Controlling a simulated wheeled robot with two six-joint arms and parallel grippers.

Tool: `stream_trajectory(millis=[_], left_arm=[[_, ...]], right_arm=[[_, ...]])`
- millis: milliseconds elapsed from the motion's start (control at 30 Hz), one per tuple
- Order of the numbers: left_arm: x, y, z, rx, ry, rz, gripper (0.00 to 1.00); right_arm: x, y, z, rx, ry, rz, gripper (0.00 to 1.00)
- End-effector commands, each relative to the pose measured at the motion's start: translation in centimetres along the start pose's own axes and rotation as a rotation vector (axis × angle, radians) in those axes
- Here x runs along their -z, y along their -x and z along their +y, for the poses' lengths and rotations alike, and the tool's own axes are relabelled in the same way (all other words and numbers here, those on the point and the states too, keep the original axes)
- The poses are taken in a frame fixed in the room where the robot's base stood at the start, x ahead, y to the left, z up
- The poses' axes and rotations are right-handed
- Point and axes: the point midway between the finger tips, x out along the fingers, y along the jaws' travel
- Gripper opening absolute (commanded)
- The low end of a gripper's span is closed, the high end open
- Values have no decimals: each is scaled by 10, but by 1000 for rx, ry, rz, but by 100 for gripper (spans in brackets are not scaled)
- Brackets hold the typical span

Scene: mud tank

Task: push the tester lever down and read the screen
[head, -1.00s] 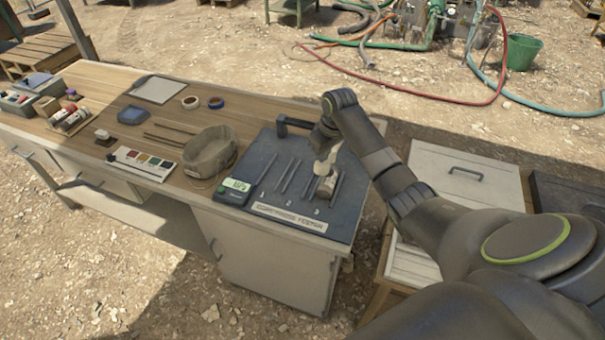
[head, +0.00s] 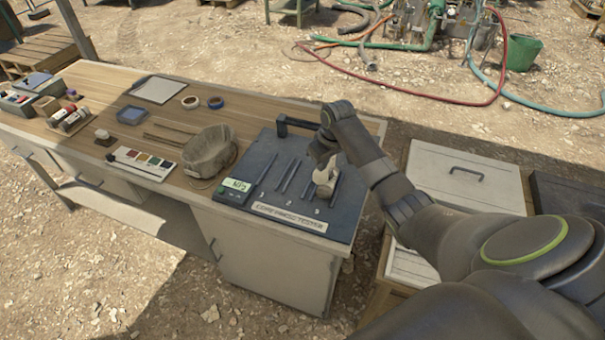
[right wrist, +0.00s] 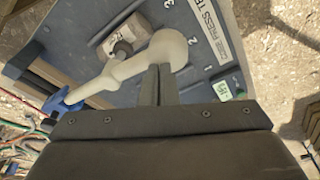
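The tester (head: 262,202) is a dark slab on the bench with numbered slots and a name plate (head: 290,217). Its small green screen (head: 237,186) is lit, but the characters are too small to read surely. The white lever (right wrist: 115,77) has a round knob (right wrist: 168,50) and a blue part at its far end. A brown cylinder (right wrist: 115,45) lies beside or under the lever. My right gripper (right wrist: 155,72) has its fingers together with nothing seen between them, right at the knob. Contact is not certain. In the head view the lever (head: 324,178) is partly hidden by my right arm. My left gripper is out of view.
A black handle-like bar (head: 290,124) stands at the tester's back edge. White drawers (head: 467,175) are to the right.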

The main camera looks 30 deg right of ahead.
Motion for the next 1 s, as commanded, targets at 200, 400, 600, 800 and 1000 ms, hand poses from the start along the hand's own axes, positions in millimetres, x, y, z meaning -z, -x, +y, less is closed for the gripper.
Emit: stream_trajectory(millis=[200,400,600,800,1000], left_arm=[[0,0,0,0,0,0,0],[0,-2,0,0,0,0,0],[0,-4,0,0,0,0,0],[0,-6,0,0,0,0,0],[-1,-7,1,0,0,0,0]], right_arm=[[-1,-1,0,-1,-1,-2,0],[-3,-8,-1,0,-1,-3,0],[-5,-17,-2,0,-1,-3,0],[-8,-26,-3,0,-1,-3,0],[-10,-33,-4,-1,-2,-3,0]])
